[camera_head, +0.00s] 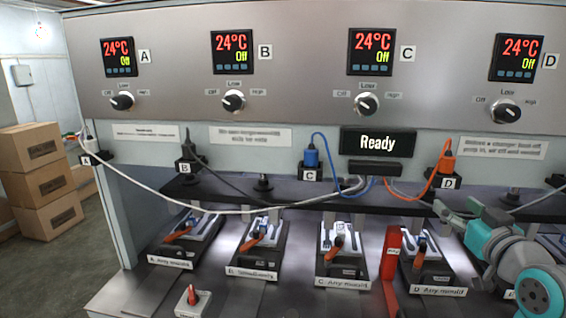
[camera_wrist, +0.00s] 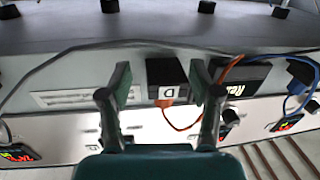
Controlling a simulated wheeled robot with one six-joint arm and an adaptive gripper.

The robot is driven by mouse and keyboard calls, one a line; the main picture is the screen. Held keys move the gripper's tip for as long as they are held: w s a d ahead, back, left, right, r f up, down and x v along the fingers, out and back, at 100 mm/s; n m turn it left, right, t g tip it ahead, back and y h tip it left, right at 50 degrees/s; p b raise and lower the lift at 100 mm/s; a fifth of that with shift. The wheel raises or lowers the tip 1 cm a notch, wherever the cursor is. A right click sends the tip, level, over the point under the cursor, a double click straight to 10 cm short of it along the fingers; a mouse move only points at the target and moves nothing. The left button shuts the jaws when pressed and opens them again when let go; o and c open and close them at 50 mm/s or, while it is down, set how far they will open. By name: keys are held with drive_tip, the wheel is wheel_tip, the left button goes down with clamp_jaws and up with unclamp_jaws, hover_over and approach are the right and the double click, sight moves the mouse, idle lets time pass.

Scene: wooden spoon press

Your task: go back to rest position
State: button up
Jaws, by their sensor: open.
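My gripper (camera_wrist: 160,95) is open in the wrist view, with nothing between its fingers. Beyond the gap, the black socket D (camera_wrist: 167,78) shows with an orange plug and cable (camera_wrist: 182,122). In the head view my arm is at the right edge, in front of the press. There the orange plug (camera_head: 446,160) sits in socket D, below the panel.
The press panel carries several displays reading 24°C Off and the knobs (camera_head: 366,104). A Ready display (camera_head: 378,142) hangs below. Several moulds (camera_head: 342,250) with orange-handled clamps line the bench. A red upright part (camera_head: 391,270) stands by mould D. Boxes (camera_head: 40,185) are stacked at left.

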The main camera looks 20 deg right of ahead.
drive_tip(key=s+a+f+y, duration=0.1)
drive_tip(key=s+a+f, duration=0.1)
drive_tip(key=a+f, duration=1)
drive_tip(key=s+a+f+y, duration=0.25)
drive_tip(key=a+f, duration=0.55)
drive_tip(key=f, duration=0.9)
drive_tip(key=s+a+f+n+y, duration=0.1)
drive_tip(key=s+a, duration=0.3)
drive_tip(key=s, duration=0.4)
drive_tip(key=s+a+f+n+g+y, duration=0.1)
drive_tip(key=s+a+f, duration=0.2)
drive_tip(key=s, duration=0.6)
drive_tip(key=s+a+f+n+y, duration=0.1)
drive_tip(key=s+a+f, duration=0.1)
drive_tip(key=s+a, duration=0.5)
drive_tip(key=shift+s+f+n+g, duration=0.3)
drive_tip(key=shift+s+n, duration=0.1)
drive_tip(key=shift+s, duration=0.8)
